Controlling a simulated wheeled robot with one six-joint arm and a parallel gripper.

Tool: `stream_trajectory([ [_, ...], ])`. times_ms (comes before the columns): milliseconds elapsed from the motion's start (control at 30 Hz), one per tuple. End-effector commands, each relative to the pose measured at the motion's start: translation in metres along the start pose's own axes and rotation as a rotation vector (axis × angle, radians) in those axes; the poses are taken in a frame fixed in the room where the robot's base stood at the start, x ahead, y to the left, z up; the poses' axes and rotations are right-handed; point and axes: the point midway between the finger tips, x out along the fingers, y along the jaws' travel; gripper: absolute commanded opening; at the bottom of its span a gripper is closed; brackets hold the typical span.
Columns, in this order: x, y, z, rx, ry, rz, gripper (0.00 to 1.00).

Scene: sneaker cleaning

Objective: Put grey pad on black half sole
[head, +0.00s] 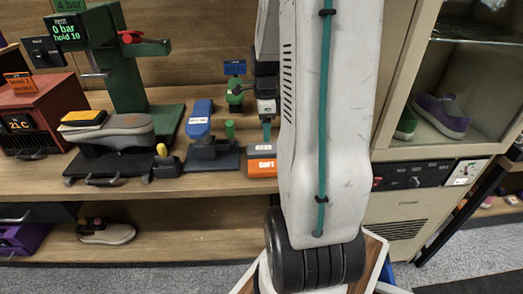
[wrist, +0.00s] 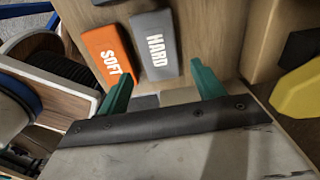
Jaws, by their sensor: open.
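The grey pad marked HARD (wrist: 154,45) lies flat on the wooden shelf, beside the orange pad marked SOFT (wrist: 108,54). In the head view, the grey pad (head: 264,147) lies just behind the orange one. My gripper (wrist: 160,72) is open and empty, its two green fingers apart near the lower ends of the pads. In the head view it shows as a small green finger (head: 267,131) above the pads. A grey sole (head: 122,124) lies on a black stand at the left.
A green press (head: 122,75) stands behind the sole. A blue clamp (head: 200,120) on a dark base stands between the sole and the pads. A red box (head: 38,112) is at the far left. A yellow thing (wrist: 298,92) is at the wrist view's right edge.

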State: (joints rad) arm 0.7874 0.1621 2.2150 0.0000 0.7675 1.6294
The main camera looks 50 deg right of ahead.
Motion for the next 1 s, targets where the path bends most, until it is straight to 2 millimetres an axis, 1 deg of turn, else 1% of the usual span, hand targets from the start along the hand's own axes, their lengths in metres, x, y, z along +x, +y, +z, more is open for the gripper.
stream_trajectory([
  [267,0.028,0.0,0.0,0.021,0.0,-0.001,0.67],
  [500,0.063,0.003,-0.002,0.019,0.0,0.0,0.67],
  [600,0.073,0.003,-0.001,0.019,0.0,-0.001,0.67],
  [700,0.077,0.002,-0.001,0.019,0.0,-0.003,0.67],
  [867,0.076,0.002,-0.001,0.018,0.0,-0.003,0.67],
  [900,0.076,0.002,-0.001,0.018,0.0,-0.003,0.65],
  [967,0.076,0.002,-0.001,0.018,0.0,-0.003,0.48],
  [1000,0.076,0.002,-0.001,0.018,0.0,-0.003,0.37],
])
